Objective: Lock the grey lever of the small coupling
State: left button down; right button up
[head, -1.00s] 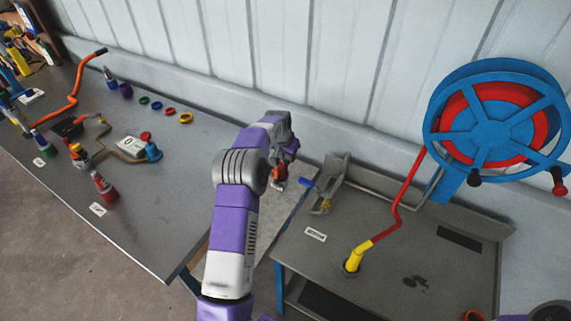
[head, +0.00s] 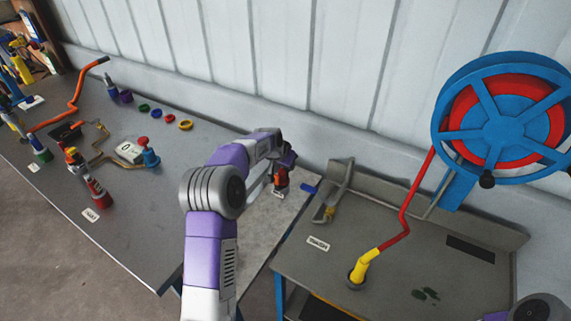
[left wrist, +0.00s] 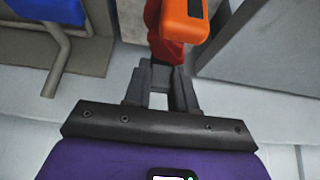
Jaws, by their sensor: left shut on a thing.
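My left gripper (left wrist: 163,82) is shut on a red and orange piece (left wrist: 166,50), held between the fingertips in the left wrist view. My right gripper is out of view.
A blue and red wheel (head: 503,125) stands at the right. A yellow and red pipe (head: 378,250) rises from the right table (head: 425,265). The left table (head: 150,235) carries a red bottle (head: 97,194), coloured rings (head: 185,125) and brass piping. A corrugated wall closes off the back.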

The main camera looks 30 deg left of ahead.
pick_arm(q)
jog(key=c, duration=0.9)
grip_release()
jog(key=shift+s, duration=0.1)
jog(key=p+v, duration=0.1)
jog(key=v, duration=0.6)
jog(key=shift+s+r, duration=0.1)
jog(key=shift+r, duration=0.1)
